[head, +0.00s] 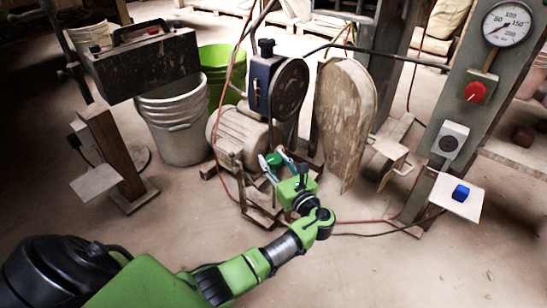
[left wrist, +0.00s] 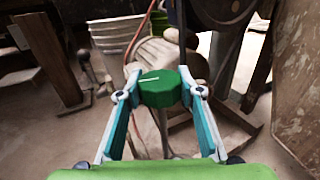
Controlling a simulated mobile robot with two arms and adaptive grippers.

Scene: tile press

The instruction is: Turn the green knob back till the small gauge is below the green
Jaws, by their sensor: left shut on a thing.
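The green knob (head: 273,159) stands low in front of the motor in the head view. In the left wrist view the knob (left wrist: 162,90) shows a short white mark on its top, lying nearly sideways and left of centre. My left gripper (head: 276,163) is shut on the knob, one finger on each side. A round white dial gauge (head: 507,23) is on the grey post at the top right, with numbers up to 200 and a needle. I see no green band on it and cannot tell whether it is the small gauge. My right gripper is not in view.
A red knob (head: 475,91) and a round black dial on a white plate (head: 449,140) are on the post. A blue block (head: 461,193) sits on a small shelf. The motor (head: 238,135), white buckets (head: 178,130) and a wooden board (head: 343,120) stand close around.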

